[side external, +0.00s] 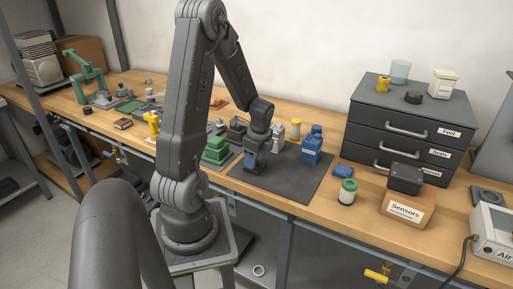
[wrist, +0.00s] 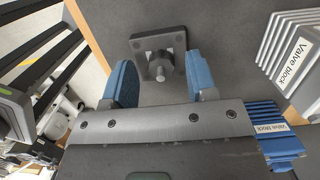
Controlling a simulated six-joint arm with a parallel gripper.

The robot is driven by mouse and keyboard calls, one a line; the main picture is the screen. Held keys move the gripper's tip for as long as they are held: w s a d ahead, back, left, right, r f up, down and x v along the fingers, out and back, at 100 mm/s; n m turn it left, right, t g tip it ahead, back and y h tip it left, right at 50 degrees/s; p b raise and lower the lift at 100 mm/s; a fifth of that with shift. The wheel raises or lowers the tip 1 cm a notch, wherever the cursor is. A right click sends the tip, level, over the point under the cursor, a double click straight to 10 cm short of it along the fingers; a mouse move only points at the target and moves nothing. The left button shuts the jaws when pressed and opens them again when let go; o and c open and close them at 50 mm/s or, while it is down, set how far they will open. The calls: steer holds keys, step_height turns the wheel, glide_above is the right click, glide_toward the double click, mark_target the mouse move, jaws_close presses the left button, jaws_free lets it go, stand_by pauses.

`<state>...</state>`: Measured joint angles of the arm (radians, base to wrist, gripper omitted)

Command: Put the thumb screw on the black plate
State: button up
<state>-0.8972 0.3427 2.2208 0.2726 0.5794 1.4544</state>
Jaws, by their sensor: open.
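My gripper (wrist: 160,78) is open, its two blue fingers pointing down at the dark work surface. A small grey square plate with holes at its corners (wrist: 175,41) lies between and just beyond the fingertips, apart from both. A knob-like round post (wrist: 158,66) stands up from its middle; I cannot tell whether this is the thumb screw. In the side view my gripper (side external: 251,166) is low over a large black mat or plate (side external: 298,188), and hides what lies under it. No other thumb screw can be made out.
A grey valve block (wrist: 293,50) and a blue one (wrist: 283,130) stand to the right in the wrist view.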

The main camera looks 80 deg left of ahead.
step_height(320, 180, up, 11)
steer(key=w+d, duration=0.1)
steer(key=w+d+r+n+t, duration=0.1)
steer(key=d+r+n+t, duration=0.1)
steer(key=d+r, duration=0.35)
steer(key=w+d+r+n+t, duration=0.1)
steer(key=w+d+r+n, duration=0.1)
steer(key=d, duration=0.7)
steer(key=s+d+r+n+t, duration=0.1)
steer(key=s+d+n+t, duration=0.1)
steer(key=d, duration=0.4)
steer(key=s+d+r+n+t+h, duration=0.1)
steer(key=s+d+n, duration=0.2)
steer(key=d, duration=0.4)
steer(key=shift+s+d+r+t, duration=0.2)
steer(key=shift+s+r+t, duration=0.1)
steer(key=shift+t, duration=0.1)
